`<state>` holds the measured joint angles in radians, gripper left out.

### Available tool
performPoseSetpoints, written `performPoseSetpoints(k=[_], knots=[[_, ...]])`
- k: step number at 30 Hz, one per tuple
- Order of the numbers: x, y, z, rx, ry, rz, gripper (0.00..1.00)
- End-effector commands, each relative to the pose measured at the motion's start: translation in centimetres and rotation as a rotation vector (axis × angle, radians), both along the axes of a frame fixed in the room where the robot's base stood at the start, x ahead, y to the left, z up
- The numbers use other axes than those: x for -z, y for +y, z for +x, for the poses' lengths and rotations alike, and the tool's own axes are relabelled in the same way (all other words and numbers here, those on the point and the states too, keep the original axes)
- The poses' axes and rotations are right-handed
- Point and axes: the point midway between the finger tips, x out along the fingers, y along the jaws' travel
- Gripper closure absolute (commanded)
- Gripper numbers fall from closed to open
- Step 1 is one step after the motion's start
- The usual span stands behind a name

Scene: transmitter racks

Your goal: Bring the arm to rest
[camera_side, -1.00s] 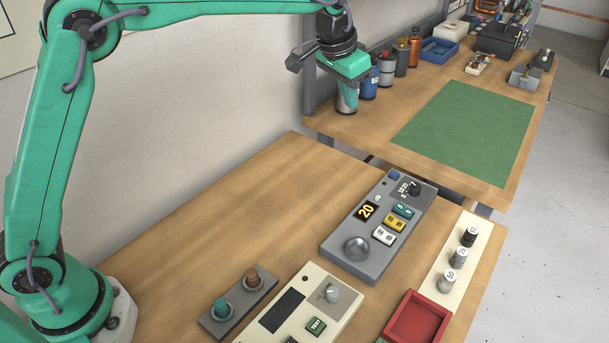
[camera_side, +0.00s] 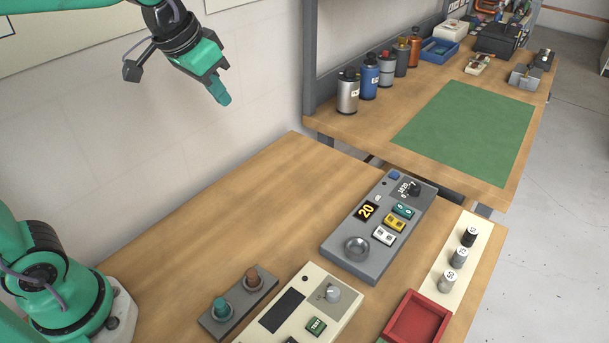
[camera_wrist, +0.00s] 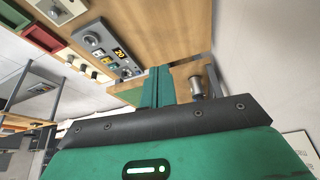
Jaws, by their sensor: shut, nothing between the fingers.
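My gripper (camera_side: 222,91) is high above the wooden bench, near the wall at the upper left of the side view. Its green fingers are together with nothing between them, and they point down and to the right. In the wrist view the closed fingers (camera_wrist: 155,88) stand in the middle, with the bench beyond them. Nothing touches the gripper. Part of my arm is cut off by the top edge of the side view.
Below are a grey panel (camera_side: 335,246) showing 20, a cream panel (camera_side: 315,283), a two-knob block (camera_side: 223,322), a red tray (camera_side: 393,328) and a strip with weights (camera_side: 470,257). Several bottles (camera_side: 348,95) and a green mat (camera_side: 470,130) are on the back bench.

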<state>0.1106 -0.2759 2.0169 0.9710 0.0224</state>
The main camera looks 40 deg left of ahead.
Motion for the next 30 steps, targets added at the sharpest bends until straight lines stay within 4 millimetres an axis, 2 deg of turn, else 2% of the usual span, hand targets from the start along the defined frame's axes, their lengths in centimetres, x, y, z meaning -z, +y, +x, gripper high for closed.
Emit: performPoseSetpoints(k=[1, 6, 15, 21, 30], knots=[[0.2, 0.5, -1.3, -0.012, -0.008, -0.002, 1.0], [1.4, 1.8, -5.2, -0.048, -0.024, -0.006, 1.0], [4.6, 3.5, -11.1, -0.107, -0.052, -0.011, 1.0], [6.1, 3.9, -13.0, -0.127, -0.061, -0.013, 1.0], [6.4, 4.0, -13.3, -0.131, -0.061, -0.013, 1.0]])
